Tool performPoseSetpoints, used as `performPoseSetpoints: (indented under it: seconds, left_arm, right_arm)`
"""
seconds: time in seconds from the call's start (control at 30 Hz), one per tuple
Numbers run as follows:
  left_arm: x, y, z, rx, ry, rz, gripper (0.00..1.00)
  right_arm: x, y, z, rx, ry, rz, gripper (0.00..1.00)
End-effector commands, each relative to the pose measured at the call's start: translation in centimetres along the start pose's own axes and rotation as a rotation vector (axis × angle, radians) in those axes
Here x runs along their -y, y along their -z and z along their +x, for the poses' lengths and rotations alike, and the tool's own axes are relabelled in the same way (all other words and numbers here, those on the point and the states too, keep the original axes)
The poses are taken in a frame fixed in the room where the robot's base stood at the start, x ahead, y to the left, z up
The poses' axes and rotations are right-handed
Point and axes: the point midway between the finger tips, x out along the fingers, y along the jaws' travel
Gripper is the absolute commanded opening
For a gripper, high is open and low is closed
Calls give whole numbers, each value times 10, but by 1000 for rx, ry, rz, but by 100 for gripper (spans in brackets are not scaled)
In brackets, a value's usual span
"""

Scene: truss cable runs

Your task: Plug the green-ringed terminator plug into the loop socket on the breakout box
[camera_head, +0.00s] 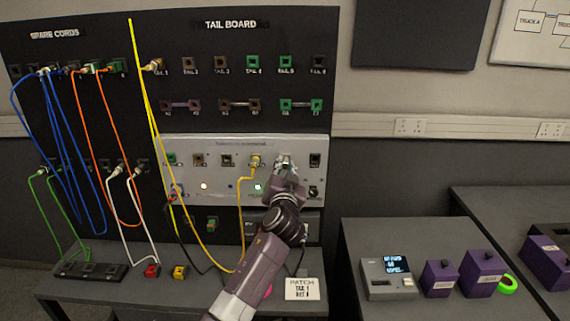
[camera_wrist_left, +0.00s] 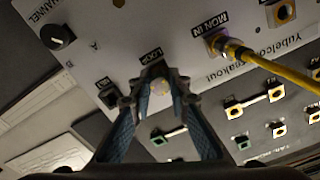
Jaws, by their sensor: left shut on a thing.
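The breakout box (camera_head: 215,174) is the pale panel low on the tail board. My left gripper (camera_head: 286,168) is at its upper right, over the loop socket position, and hides most of that spot. In the left wrist view my left gripper (camera_wrist_left: 158,80) is shut on a small plug, whose pale round end (camera_wrist_left: 160,87) shows between the fingertips. The LOOP label is just beyond the fingertips. The plug's green ring cannot be made out. The socket is hidden behind the fingers, so I cannot tell whether the plug is in it. My right gripper is not in view.
A yellow cable's plug (camera_wrist_left: 226,47) sits in MON IN beside the fingers, its cable (camera_head: 240,215) hanging left of my arm. A black channel knob (camera_wrist_left: 57,37) is on the other side. Spare cords (camera_head: 75,150) hang at left. Purple boxes (camera_head: 481,272) stand on the right table.

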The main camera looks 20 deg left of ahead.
Motion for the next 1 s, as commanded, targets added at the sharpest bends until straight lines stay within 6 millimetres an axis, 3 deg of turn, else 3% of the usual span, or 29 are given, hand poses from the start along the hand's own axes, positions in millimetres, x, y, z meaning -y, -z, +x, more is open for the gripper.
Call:
performPoseSetpoints:
  seconds: [0.4,0.73,1.0]
  left_arm:
    - [4,5,1,-8,5,54,0]
    - [5,7,3,-10,7,272,0]
    - [5,7,3,-13,9,287,0]
  right_arm:
    - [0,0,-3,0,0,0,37]
    - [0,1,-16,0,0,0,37]
    - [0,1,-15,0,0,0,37]
